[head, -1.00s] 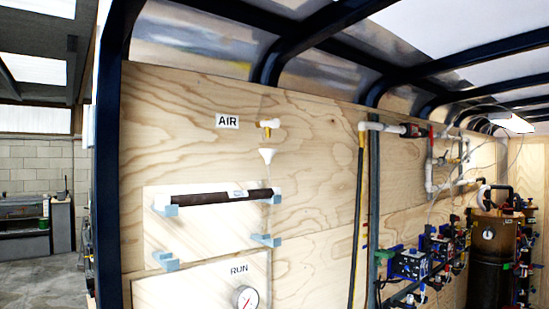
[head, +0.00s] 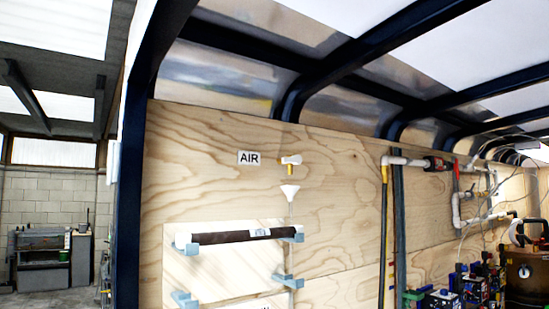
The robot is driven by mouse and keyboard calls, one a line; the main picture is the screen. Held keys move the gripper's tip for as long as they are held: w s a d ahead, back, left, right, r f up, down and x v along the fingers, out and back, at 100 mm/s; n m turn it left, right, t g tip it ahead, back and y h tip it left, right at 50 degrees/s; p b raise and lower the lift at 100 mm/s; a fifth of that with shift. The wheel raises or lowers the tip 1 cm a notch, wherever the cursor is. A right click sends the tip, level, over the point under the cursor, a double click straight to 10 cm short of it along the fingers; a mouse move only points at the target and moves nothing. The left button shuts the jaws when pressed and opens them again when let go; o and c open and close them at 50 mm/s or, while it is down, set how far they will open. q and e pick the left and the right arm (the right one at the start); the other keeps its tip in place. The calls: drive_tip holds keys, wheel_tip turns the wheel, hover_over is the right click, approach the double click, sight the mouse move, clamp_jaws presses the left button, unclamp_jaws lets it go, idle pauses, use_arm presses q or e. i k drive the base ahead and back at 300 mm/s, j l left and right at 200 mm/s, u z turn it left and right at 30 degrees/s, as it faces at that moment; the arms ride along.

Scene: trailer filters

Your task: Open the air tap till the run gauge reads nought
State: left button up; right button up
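The air tap (head: 290,160) is a small white and brass fitting on the plywood wall, just right of the AIR label (head: 249,158). Neither of my grippers is in view.
A yellow and black upright pipe (head: 383,230) and a grey post (head: 400,230) run down the wall to the right. Pumps, valves and a brown tank (head: 525,275) stand at the far right. Dark blue trailer ribs curve overhead. A grey bench (head: 45,255) stands outside at left.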

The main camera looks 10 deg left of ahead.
sight(297, 159)
drive_tip(key=i+u, duration=0.1)
drive_tip(key=u, duration=0.4)
drive_tip(key=i+u, duration=0.1)
drive_tip(key=u, duration=0.35)
drive_tip(key=i+l+u, duration=0.1)
drive_tip(key=u, duration=0.4)
